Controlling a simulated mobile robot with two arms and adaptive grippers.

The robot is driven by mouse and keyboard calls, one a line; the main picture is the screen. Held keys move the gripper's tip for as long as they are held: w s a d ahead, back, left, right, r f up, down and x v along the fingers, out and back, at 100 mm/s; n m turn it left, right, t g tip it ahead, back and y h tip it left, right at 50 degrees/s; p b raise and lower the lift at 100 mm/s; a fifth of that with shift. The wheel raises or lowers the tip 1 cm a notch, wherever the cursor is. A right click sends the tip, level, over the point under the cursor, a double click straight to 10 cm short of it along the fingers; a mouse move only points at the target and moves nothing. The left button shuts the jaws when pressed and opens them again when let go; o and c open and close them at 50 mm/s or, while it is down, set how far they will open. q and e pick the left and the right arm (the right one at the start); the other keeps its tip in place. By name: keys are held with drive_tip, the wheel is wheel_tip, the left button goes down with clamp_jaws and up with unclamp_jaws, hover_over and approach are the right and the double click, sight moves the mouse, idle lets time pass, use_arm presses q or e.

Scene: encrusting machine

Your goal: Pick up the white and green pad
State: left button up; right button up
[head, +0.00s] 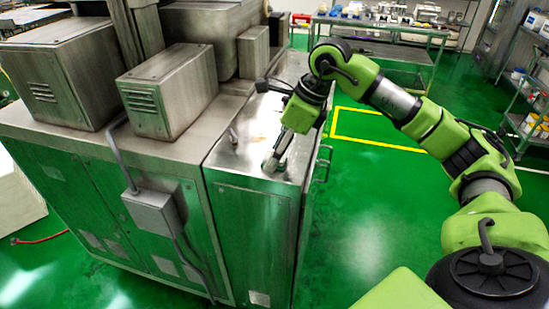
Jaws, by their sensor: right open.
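My right gripper (275,160) reaches down to the steel top of the machine's right-hand section (237,143), close to its right edge. The gripper is open, with its fingertips at or just above the surface. I cannot make out the white and green pad for certain. A small pale shape shows at the fingertips, but it is too small to tell from the finger itself. The gripper may hide part of what lies there. My left gripper is not in view.
Steel housings (170,90) stand on the machine left of my right gripper. A grey box (153,211) with a conduit is on the machine's front. A table (385,30) with several items stands behind. Shelves (527,110) stand at right. Green floor (380,200) lies open beside the machine.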

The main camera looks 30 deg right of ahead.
drive_tip(key=c, duration=0.9)
drive_tip(key=shift+c, duration=0.2)
drive_tip(key=shift+r, duration=0.15)
drive_tip(key=shift+r, duration=0.2)
wheel_tip(320, 180, up, 2)
drive_tip(key=shift+r+b, duration=0.1)
drive_tip(key=shift+b, duration=0.2)
drive_tip(key=s+a+r+b, duration=0.2)
drive_tip(key=a+r, duration=0.3)
drive_tip(key=a, duration=0.1)
drive_tip(key=s+a+r+b, duration=0.1)
drive_tip(key=s+a+r, duration=0.2)
drive_tip(key=a+r, duration=0.2)
drive_tip(key=shift+s+a+b, duration=0.35)
drive_tip(key=shift+a, duration=0.6)
drive_tip(key=shift+r, duration=0.1)
